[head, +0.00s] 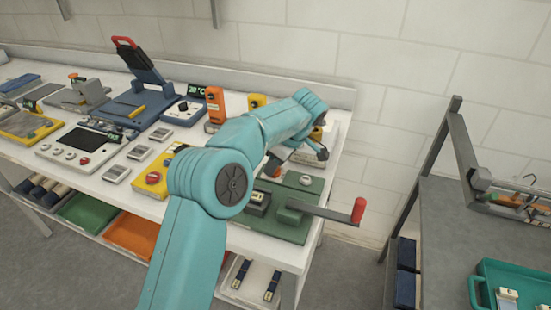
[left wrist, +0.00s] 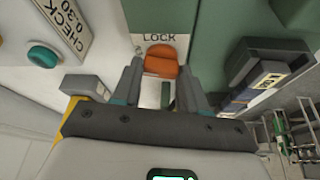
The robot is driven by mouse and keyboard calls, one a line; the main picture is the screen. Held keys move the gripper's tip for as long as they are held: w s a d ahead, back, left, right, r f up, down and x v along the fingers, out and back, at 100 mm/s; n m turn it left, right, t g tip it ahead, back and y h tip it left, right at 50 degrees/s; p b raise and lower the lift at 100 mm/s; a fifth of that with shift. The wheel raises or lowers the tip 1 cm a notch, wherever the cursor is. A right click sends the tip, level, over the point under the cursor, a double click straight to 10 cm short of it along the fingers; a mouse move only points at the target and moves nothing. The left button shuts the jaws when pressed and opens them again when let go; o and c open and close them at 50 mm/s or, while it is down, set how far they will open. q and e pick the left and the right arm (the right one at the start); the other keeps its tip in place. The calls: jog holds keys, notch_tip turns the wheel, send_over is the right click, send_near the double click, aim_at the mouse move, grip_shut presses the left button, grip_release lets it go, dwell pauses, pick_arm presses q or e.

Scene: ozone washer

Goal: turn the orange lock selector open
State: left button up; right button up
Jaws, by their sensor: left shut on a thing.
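The orange lock selector (left wrist: 160,58) shows in the left wrist view under the word LOCK on a white panel. My left gripper (left wrist: 159,72) has one finger on each side of it and is shut on it. In the head view my left gripper (head: 297,155) is at the right end of the white bench, above the back of a green-based device. My right gripper is in neither view.
The green device (head: 289,230) has a lever with a red grip (head: 359,210) sticking out right. A yellow box with a red button (head: 153,178) stands left of my arm. A teal button (left wrist: 43,55) is near the selector. A grey table (head: 445,240) stands right, across a gap.

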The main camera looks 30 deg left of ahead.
pick_arm(q)
jog(key=shift+w+r+n+g+p, duration=0.1)
jog(key=shift+n+g+p, duration=0.3)
jog(key=shift+n+p, duration=0.6)
jog(key=shift+n, duration=0.4)
jog(key=o, duration=1.1)
jog(key=shift+c, duration=0.2)
jog(key=p+v, duration=0.7)
jog(key=v, duration=0.9)
